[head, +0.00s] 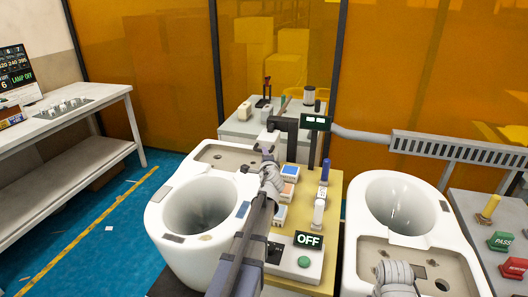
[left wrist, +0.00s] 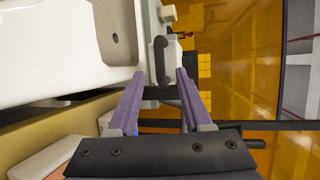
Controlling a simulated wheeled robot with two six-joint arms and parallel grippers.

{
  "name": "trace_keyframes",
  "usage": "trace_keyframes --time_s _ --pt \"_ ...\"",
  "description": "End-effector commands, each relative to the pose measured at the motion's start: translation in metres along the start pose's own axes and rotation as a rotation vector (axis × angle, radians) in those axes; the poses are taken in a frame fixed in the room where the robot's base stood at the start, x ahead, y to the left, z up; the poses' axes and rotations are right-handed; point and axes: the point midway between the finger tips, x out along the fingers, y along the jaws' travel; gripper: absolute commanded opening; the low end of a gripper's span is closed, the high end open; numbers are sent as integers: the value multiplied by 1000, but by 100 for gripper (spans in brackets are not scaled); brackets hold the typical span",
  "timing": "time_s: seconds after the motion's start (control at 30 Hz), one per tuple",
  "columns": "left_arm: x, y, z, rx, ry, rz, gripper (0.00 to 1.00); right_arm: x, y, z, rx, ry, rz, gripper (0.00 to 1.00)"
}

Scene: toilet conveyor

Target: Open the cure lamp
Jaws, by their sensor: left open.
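The lamp stand has a black post and arm (head: 291,126) between the two white toilet bowls, at the back of the yellow bench (head: 329,212). A white block (head: 268,137), seemingly the lamp head, is at the arm's left end. My left gripper (head: 266,152) is just in front of it, with its fingertips hard to make out. In the left wrist view my left gripper (left wrist: 158,88) has its purple fingers apart. A dark curved handle (left wrist: 160,60) on a white block (left wrist: 176,62) lies just beyond the gap, not clasped. My right gripper's fingers are not visible.
The left bowl (head: 168,216) and right bowl (head: 350,240) flank the bench. A box with an OFF sign (head: 308,240) and green button stands in front. Bottles (head: 320,205) stand right of my left arm.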

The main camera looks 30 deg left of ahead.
Motion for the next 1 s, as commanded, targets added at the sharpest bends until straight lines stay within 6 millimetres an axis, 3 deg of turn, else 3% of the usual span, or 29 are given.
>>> trace_keyframes --time_s 0.43,0.77,1.0 --pt "65 0 -1 0 -1 -1 50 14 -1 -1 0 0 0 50" --pt "71 0 0 0 0 -1 50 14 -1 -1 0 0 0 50" --pt "71 0 0 0 0 -1 26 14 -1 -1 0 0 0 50"
